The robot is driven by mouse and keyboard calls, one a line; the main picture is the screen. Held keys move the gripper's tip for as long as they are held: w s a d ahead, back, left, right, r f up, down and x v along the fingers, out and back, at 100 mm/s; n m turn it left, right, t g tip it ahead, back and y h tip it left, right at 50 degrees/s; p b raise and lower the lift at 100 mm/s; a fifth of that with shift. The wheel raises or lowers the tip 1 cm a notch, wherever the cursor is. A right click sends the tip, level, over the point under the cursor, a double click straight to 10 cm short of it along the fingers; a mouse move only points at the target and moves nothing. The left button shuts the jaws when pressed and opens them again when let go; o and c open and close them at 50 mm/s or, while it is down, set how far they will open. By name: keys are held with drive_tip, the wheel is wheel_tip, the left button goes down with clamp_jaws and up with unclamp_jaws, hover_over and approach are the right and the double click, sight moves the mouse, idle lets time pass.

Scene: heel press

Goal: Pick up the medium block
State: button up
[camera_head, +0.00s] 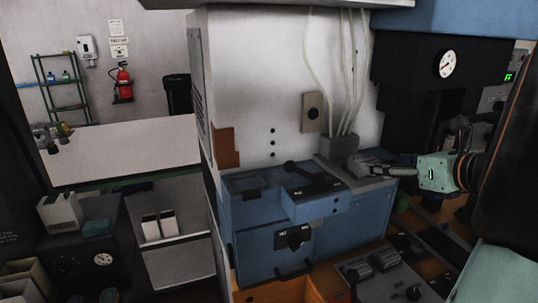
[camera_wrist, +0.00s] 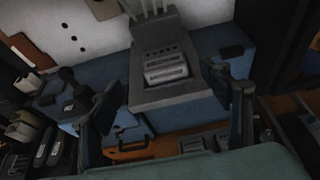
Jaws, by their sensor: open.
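My gripper (camera_head: 365,165) reaches in from the right in the head view, over the right end of the blue machine. In the wrist view my gripper (camera_wrist: 165,92) is open, with its dark fingers wide apart and nothing held between them. A pale grey ribbed piece (camera_wrist: 167,68) lies on the dark grey plate (camera_wrist: 152,97) ahead of and between the fingers, apart from them. It may be the medium block, but I cannot tell for sure. In the head view, my gripper seems to hide that spot.
The blue machine (camera_head: 262,255) has a black lever and knob on it. A grey box (camera_head: 340,147) with several white cables stands against the white panel. A dark press with a gauge (camera_head: 446,64) rises at the right. An orange tray (camera_head: 280,292) lies below.

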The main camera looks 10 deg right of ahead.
sight(365, 159)
drive_tip(key=x, duration=0.6)
drive_tip(key=p+x, duration=0.1)
drive_tip(key=x, duration=0.2)
drive_tip(key=shift+w+d+f, duration=0.2)
drive_tip(key=shift+w, duration=0.2)
drive_tip(key=shift+c, duration=0.6)
drive_tip(key=shift+r, duration=0.1)
drive_tip(key=c, duration=1.5)
drive_tip(key=shift+o, duration=0.2)
drive_tip(key=shift+r, duration=0.15)
